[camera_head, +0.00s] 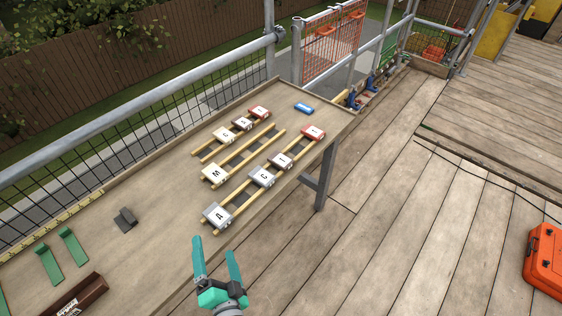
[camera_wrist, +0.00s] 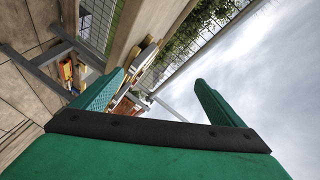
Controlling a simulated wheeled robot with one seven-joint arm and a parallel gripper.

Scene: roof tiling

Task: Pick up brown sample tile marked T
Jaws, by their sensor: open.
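Several lettered sample tiles lie on wooden rails on the bench in the head view. The nearer row has an A tile (camera_head: 217,215), a grey tile (camera_head: 262,177), another pale tile (camera_head: 283,160) and a reddish-brown tile (camera_head: 313,132) at its far end. A second reddish-brown tile (camera_head: 260,112) ends the back row. The letters on these reddish tiles are too small to read surely, so I cannot tell which is T. My gripper (camera_head: 214,246) is open and empty beside the bench's near edge, apart from all tiles. The wrist view shows its spread green fingers (camera_wrist: 159,78).
An M tile (camera_head: 214,173) sits on the middle rails. A blue object (camera_head: 304,107) lies at the bench's far end. Green pieces (camera_head: 73,246), a dark grey block (camera_head: 125,219) and a dark brown box (camera_head: 78,298) lie at left. A railing (camera_head: 140,95) runs behind.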

